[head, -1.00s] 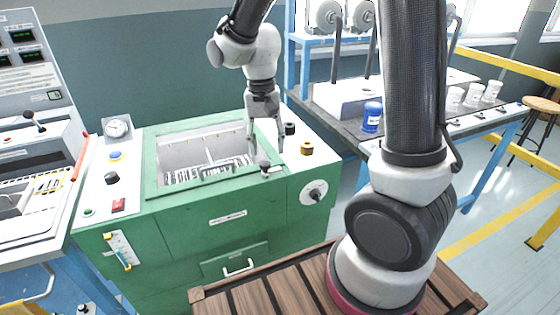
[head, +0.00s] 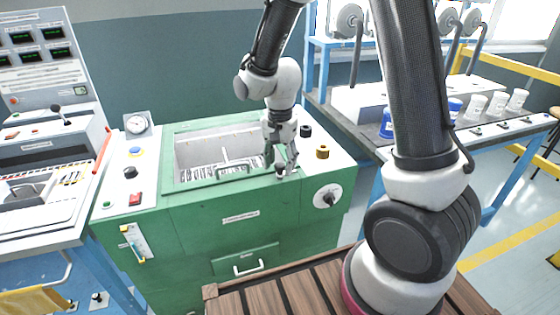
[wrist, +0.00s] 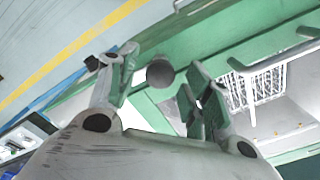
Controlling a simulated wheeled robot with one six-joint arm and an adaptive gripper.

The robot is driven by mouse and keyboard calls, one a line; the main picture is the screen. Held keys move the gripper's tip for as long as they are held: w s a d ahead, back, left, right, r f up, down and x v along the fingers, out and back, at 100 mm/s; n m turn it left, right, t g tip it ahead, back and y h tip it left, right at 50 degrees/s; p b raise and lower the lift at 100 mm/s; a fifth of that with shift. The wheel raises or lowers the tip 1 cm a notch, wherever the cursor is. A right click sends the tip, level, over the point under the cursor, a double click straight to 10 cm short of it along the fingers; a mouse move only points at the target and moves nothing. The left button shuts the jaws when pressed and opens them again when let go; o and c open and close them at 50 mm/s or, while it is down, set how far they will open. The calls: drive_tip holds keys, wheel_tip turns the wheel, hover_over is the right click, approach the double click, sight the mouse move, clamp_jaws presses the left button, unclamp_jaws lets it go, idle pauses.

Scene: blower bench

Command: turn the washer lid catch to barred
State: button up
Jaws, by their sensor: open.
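The washer (head: 240,226) is the green cabinet with an open-topped basin. Its lid catch (head: 280,173) is a small round dark-topped knob at the front right of the basin rim. In the wrist view the catch (wrist: 160,73) shows as a grey ball. My gripper (head: 281,161) points down over the catch, open, with one finger on each side of it. In the wrist view, my gripper (wrist: 158,66) has the ball between its fingertips with gaps showing. I cannot tell whether either finger touches it. The catch's lower part is mostly hidden.
A brass knob (head: 322,152) and a black knob (head: 305,131) stand right of the basin. A rotary dial (head: 327,196) is on the front. A gauge (head: 137,123) stands at the back left. A bench with blue jars and white cups (head: 497,104) is at right.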

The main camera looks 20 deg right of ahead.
drive_tip(key=c, duration=1)
drive_tip(key=shift+c, duration=0.2)
drive_tip(key=shift+n, duration=0.3)
drive_tip(key=n, duration=0.3)
drive_tip(key=shift+n, duration=0.4)
drive_tip(key=n, duration=0.9)
drive_tip(key=shift+n, duration=2.3)
